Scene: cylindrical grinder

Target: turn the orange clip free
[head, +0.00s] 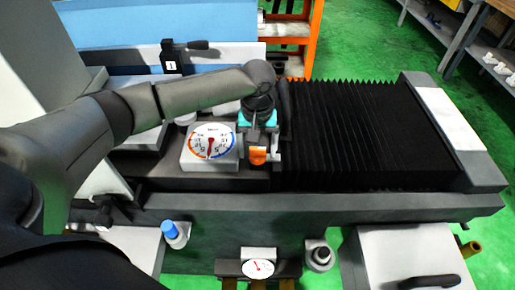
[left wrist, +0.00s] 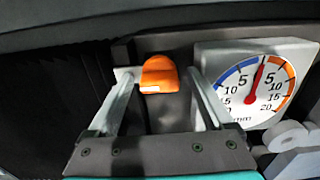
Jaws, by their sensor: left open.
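The orange clip (head: 257,155) sits on the dark machine bed, just right of a white dial gauge in the head view. In the left wrist view the orange clip (left wrist: 159,74) shows as a rounded orange piece with a pale mark at its lower edge. My left gripper (head: 258,143) reaches in from the left above the clip. In the left wrist view its two fingers (left wrist: 163,80) are apart, one on each side of the clip, with gaps between. Whether the fingertips touch the clip cannot be told. My right gripper is not in view.
The white dial gauge (head: 211,147) stands close beside the gripper and also fills the right of the left wrist view (left wrist: 258,80). Black bellows (head: 370,135) lie to the right. A blue knob (head: 170,230) and a second dial (head: 258,268) are on the front.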

